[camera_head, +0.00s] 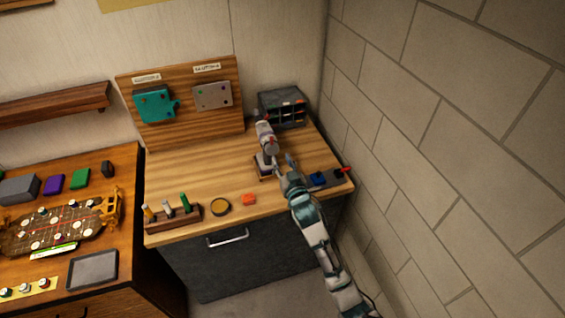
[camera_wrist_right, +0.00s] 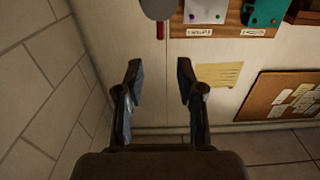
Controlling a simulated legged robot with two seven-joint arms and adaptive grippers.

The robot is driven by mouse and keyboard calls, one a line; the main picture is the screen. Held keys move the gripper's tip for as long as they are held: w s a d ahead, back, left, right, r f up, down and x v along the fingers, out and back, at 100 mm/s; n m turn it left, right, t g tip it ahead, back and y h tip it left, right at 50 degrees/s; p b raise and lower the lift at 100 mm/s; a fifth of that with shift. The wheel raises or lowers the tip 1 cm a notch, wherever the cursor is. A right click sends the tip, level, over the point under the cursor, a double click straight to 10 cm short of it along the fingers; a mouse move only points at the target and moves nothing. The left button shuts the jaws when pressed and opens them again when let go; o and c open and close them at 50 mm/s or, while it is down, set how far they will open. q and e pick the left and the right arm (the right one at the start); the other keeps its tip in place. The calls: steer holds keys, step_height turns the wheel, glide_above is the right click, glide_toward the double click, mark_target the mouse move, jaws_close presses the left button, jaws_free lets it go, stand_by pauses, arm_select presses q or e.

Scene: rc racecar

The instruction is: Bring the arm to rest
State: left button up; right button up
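My right arm comes in from the bottom of the head view, and its gripper (camera_head: 284,167) is above the right part of the wooden workbench (camera_head: 225,174). The gripper is beside a grey, upright tool (camera_head: 266,139) on a stand; I cannot tell whether they touch. In the right wrist view, the gripper (camera_wrist_right: 158,75) has its two dark fingers spread apart with nothing between them. My left gripper is not in view.
A rack of screwdrivers (camera_head: 174,216) stands at the front left. A block wall (camera_head: 440,140) bounds the right side. The bench's middle left is clear.

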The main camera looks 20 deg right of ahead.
steer(key=s+d+f+g, duration=0.1)
steer(key=s+f+g, duration=0.6)
steer(key=s+f, duration=1.1)
steer(key=s+f+n+g, duration=0.1)
steer(key=s+f+g, duration=0.3)
steer(key=s, duration=0.7)
steer(key=s+f+n+g, duration=0.1)
steer(key=s+f+g, duration=0.3)
steer(key=s, duration=0.7)
steer(key=s+f+g, duration=0.1)
steer(key=s+f, duration=0.1)
steer(key=f, duration=1.3)
steer(key=s+f, duration=0.3)
steer(key=f, duration=1.3)
steer(key=s+d+f+g+b, duration=0.1)
steer(key=s+d+f, duration=0.2)
steer(key=s+f, duration=1)
steer(key=s, duration=0.2)
steer(key=shift+s+d+h, duration=0.3)
steer(key=shift+s+d, duration=0.05)
